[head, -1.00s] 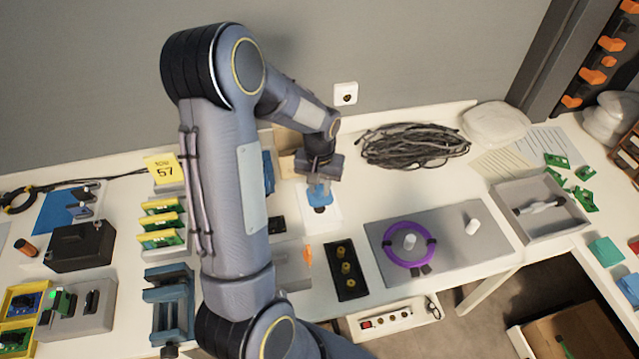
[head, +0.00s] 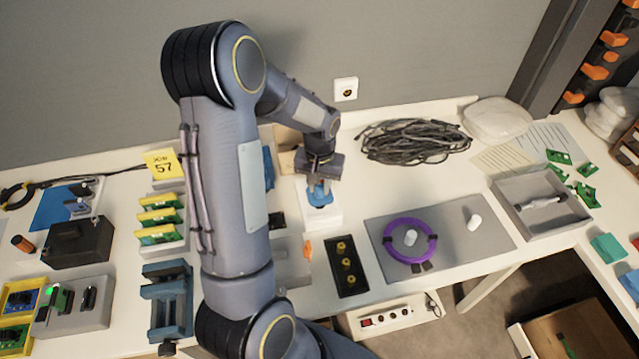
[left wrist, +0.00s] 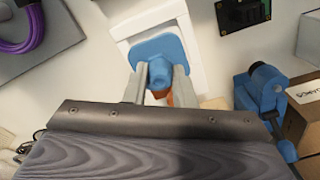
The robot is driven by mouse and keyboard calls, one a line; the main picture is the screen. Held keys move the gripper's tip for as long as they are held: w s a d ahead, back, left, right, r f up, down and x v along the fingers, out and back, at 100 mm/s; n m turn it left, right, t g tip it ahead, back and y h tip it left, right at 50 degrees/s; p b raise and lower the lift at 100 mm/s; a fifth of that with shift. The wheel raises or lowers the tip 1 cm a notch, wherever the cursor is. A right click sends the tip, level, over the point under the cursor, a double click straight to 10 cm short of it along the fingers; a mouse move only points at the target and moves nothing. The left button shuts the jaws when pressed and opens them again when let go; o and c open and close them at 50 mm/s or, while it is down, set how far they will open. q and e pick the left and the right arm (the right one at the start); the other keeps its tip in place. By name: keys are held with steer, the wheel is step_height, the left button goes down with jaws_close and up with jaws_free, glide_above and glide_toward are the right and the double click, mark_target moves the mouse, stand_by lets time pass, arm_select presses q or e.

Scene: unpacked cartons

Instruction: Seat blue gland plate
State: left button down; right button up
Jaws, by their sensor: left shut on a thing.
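The blue gland plate (head: 320,198) is over a white block (head: 325,219) near the back middle of the bench. My left gripper (head: 319,184) comes down on it from above and is shut on its raised blue middle. In the left wrist view the blue plate (left wrist: 149,50) lies within the outline of the white block's frame (left wrist: 190,45), and both fingers (left wrist: 158,78) grip its boss. The plate looks slightly turned against the frame. I cannot tell whether it rests fully down. My right gripper is not in view.
A black tray with brass glands (head: 347,267) stands in front. A grey mat with a purple ring (head: 410,241) lies to the right. A coil of black cable (head: 415,140) is behind. A blue vise (left wrist: 262,92) and a cardboard box (left wrist: 300,110) are close to the gripper.

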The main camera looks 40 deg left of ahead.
mark_target(319, 194)
arm_select(q)
steer(key=shift+f+b, duration=1.55)
steer(key=shift+f, duration=0.45)
steer(key=c, duration=1.1)
jaws_free()
steer(key=shift+r, duration=0.1)
steer(key=shift+r, duration=0.1)
step_height(319, 194, up, 8)
steer(key=shift+f, duration=0.2)
